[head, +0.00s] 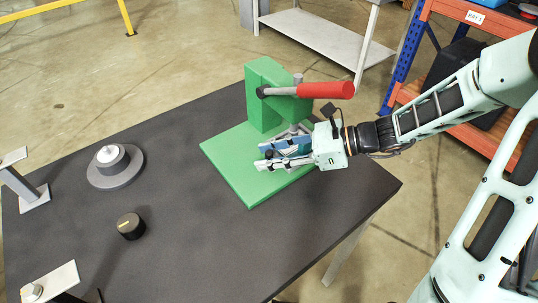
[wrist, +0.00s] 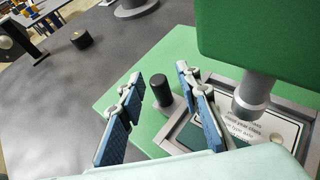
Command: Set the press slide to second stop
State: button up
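The green press (head: 265,90) stands on its green base plate (head: 228,160) at the back of the dark table. Under its grey ram (wrist: 252,95), the wrist view shows a grey-framed slide (wrist: 180,135) with a printed card (wrist: 268,127). A black upright knob (wrist: 162,90) stands at the slide's near-left side. My gripper (head: 262,157) reaches in low over the base plate from the right. Its two blue-padded fingers are open (wrist: 158,76), and the knob shows between them with a gap on both sides. I cannot tell how deep it lies between them. Stop marks are not visible.
The press's red lever (head: 326,90) sticks out to the right above my gripper. A grey round dial base (head: 128,172), a black knob (head: 131,226) and grey stands (head: 30,197) occupy the table's left. The table's middle front is clear. An orange shelf (head: 436,115) stands behind right.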

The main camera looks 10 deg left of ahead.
jog(key=shift+a, duration=0.1)
grip_shut()
dwell(0.4)
jog(key=shift+w+d+r+p, duration=0.15)
jog(key=shift+w+d+p, duration=0.7)
jog(key=shift+w, duration=0.25)
jog(key=shift+w+d, duration=0.2)
jog(key=shift+d, duration=0.05)
grip_release()
